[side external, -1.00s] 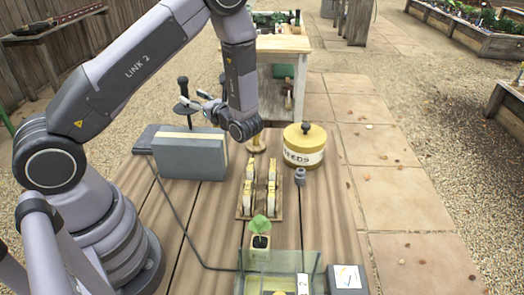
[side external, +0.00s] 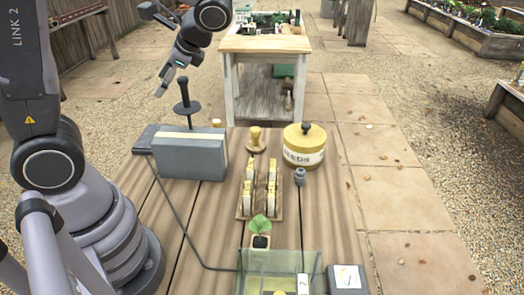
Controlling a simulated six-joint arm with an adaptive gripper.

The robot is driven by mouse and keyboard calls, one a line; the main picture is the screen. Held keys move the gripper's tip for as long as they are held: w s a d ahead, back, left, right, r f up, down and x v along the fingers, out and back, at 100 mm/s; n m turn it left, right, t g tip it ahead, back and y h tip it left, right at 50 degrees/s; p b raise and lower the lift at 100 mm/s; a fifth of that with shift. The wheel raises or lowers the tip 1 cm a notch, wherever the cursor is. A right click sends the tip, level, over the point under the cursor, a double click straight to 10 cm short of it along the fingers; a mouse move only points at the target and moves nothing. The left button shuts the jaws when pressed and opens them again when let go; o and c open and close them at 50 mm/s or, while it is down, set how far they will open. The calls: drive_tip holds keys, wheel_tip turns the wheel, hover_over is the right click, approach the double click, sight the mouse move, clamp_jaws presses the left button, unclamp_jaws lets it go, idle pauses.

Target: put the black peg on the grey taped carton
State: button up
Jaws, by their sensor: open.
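The black peg (side external: 186,101) stands upright on the top face of the grey taped carton (side external: 190,158). It has a knobbed top and a wide flange partway down. Its lower stem meets the carton top near the pale tape strip. The carton sits at the left of the wooden table. My gripper (side external: 160,60) is up and to the left of the peg, open and empty, with clear space between it and the peg.
A dark flat object (side external: 147,139) lies left of the carton, with a cable running forward. A yellow seeds tin (side external: 304,155), wooden stamp (side external: 256,142), slotted rack (side external: 245,214), small grey piece (side external: 299,176), seedling (side external: 260,238) and glass tank (side external: 262,262) stand to the right.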

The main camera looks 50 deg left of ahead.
drive_tip(key=s+d+r+n+t+h, duration=0.6)
drive_tip(key=s+d+r+t+h, duration=0.1)
drive_tip(key=t, duration=0.2)
drive_tip(key=shift+s+d+r+n+h, duration=0.2)
drive_tip(key=shift+s+n+h, duration=0.1)
drive_tip(key=shift+s+h, duration=0.1)
